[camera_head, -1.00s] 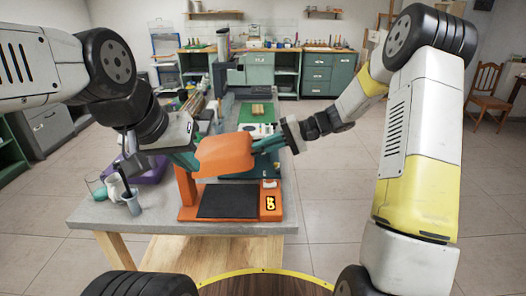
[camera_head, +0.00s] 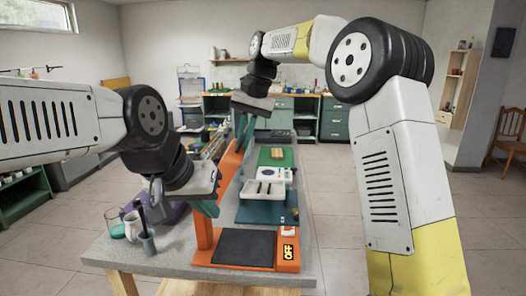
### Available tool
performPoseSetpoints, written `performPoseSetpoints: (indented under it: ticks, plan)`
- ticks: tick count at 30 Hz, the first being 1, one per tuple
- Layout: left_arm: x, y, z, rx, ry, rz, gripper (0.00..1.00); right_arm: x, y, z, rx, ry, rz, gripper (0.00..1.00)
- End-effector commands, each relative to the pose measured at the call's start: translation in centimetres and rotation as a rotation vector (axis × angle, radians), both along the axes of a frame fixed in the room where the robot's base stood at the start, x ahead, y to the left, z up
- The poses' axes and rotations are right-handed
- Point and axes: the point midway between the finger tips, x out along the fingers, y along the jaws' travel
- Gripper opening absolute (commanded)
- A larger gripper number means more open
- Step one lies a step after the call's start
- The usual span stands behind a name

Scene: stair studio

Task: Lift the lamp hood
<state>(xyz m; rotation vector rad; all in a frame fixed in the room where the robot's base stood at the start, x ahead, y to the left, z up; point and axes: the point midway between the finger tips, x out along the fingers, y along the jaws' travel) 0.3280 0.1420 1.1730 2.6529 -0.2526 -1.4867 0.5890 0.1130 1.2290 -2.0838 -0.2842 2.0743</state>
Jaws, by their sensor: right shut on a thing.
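The orange lamp hood (camera_head: 230,161) is tilted steeply up on its orange post (camera_head: 204,230), seen nearly edge-on. My left gripper (camera_head: 211,208) is lower, beside the top of the post and near the hood's lower end. Its teal fingertips overlap in view, so its opening and any contact are unclear.
A glass cup (camera_head: 115,223), a white jug (camera_head: 133,225) and a grey holder (camera_head: 148,242) stand at the table's left. A teal tray (camera_head: 268,212), a white divided tray (camera_head: 263,190) and a green mat (camera_head: 276,157) lie behind the base. Floor to the right is clear.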

Motion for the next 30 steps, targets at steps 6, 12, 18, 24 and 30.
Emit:
performPoseSetpoints:
  ticks: [6,12,18,24,30]
  plan:
    - [0.0,0.0,0.0,0.0,0.0,0.0,0.0,0.0,2.4,1.2,-0.054,0.002,0.0,0.0]
    - [0.0,0.0,0.0,0.0,0.0,0.0,0.0,0.0,3.5,1.7,-0.053,0.003,0.001,0.0]
    - [0.0,0.0,0.0,0.0,0.0,0.0,0.0,0.0,3.9,1.8,-0.053,0.004,0.001,0.0]
    - [0.0,0.0,0.0,0.0,0.0,0.0,0.0,-0.1,3.9,1.7,-0.052,0.005,0.002,0.0]
    - [0.0,0.0,0.0,0.0,0.0,0.0,0.0,-0.1,3.9,1.7,-0.052,0.005,0.002,0.27]
